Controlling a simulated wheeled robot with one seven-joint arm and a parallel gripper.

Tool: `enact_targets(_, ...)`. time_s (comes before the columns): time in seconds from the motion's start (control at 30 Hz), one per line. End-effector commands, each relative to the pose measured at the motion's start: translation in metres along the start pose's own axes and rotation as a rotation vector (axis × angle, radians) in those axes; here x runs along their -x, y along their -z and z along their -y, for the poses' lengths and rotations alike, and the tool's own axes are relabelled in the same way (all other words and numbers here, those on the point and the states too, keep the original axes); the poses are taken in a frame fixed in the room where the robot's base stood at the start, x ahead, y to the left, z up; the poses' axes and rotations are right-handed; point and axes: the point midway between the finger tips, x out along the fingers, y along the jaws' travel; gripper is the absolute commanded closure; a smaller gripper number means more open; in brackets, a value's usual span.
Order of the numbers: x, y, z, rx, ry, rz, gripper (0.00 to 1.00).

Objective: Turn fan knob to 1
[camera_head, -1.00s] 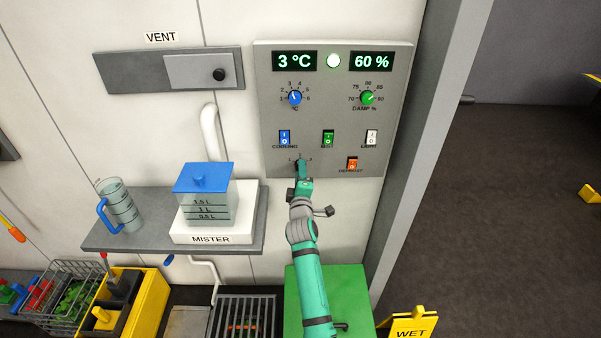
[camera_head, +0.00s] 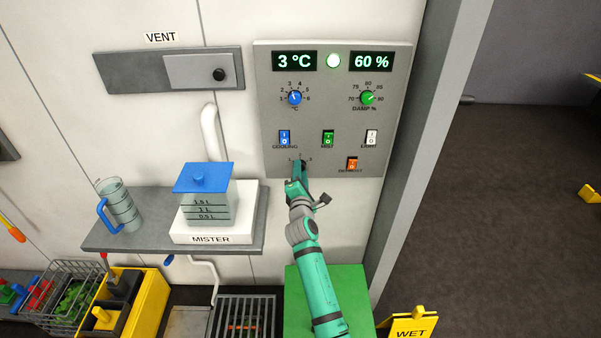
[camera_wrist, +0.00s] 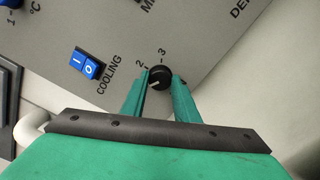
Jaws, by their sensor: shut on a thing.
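The fan knob (camera_wrist: 160,75) is a small black dial at the lower left of the grey control panel (camera_head: 265,110). My gripper (camera_head: 299,172) covers most of it in the head view. In the wrist view the fingers of my gripper (camera_wrist: 160,85) stand on either side of the knob and are shut on it. A short white mark on the knob points to the lower left in that view, away from the printed 2 and 3. The printed 1 is not visible there, on the side where the left finger is.
Close above the knob sits the blue COOLING switch (camera_head: 284,138). The green MIST switch (camera_head: 328,138) and orange DEFROST switch (camera_head: 352,163) are to the right. A shelf (camera_head: 105,238) with the white mister (camera_head: 211,240) and a jug (camera_head: 122,207) is at the left.

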Motion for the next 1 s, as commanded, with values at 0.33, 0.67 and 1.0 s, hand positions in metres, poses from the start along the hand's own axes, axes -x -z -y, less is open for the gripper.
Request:
enact_targets(0.33,0.0001,0.0005,0.0009,0.019,0.002,0.000,0.95)
enact_targets(0.67,0.0001,0.0004,0.0007,0.017,0.002,0.000,0.54)
enact_targets(1.0,0.0067,-0.0005,0.0017,0.015,0.002,0.001,0.54)
